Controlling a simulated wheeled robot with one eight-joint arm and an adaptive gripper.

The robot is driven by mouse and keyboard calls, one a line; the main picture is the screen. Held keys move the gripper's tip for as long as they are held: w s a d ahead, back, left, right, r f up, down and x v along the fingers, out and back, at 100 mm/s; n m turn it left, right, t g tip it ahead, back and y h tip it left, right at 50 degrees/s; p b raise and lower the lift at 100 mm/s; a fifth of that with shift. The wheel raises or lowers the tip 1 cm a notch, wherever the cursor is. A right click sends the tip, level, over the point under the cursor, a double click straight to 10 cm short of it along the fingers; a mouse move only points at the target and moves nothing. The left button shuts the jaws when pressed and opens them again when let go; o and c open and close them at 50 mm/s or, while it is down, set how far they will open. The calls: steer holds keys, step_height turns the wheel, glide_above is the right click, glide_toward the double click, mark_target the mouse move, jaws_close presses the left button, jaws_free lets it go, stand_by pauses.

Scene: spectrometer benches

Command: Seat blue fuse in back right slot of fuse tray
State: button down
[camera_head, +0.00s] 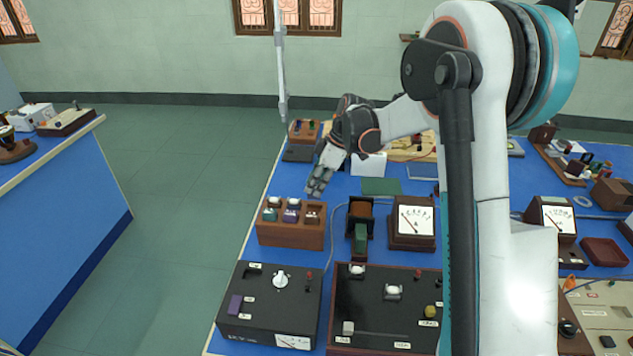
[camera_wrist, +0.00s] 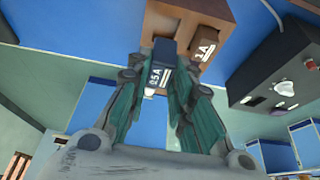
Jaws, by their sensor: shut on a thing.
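My gripper (camera_head: 319,182) is shut on the blue fuse and is tilted, by the back right corner of the fuse tray in the head view. In the wrist view the blue fuse (camera_wrist: 162,62), marked 0.5 A, sits between the fingertips (camera_wrist: 162,84). The head view does not show it clearly. The wooden fuse tray (camera_head: 289,237) holds several fuses, including a green one, a purple one and a brown one.
A black control box (camera_head: 268,303) stands in front of the tray. A brown stand with a green block (camera_head: 360,240) and a wooden meter (camera_head: 412,222) stand to its right. Blue bench (camera_head: 262,190) shows at the tray's back left. A smaller wooden rack stands farther back.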

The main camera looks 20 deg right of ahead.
steer(key=shift+f+b, duration=1.6)
steer(key=shift+f, duration=1.15)
steer(key=c, duration=1.3)
jaws_free()
steer(key=v, duration=1.2)
steer(key=shift+d, duration=0.1)
steer(key=shift+s, duration=0.1)
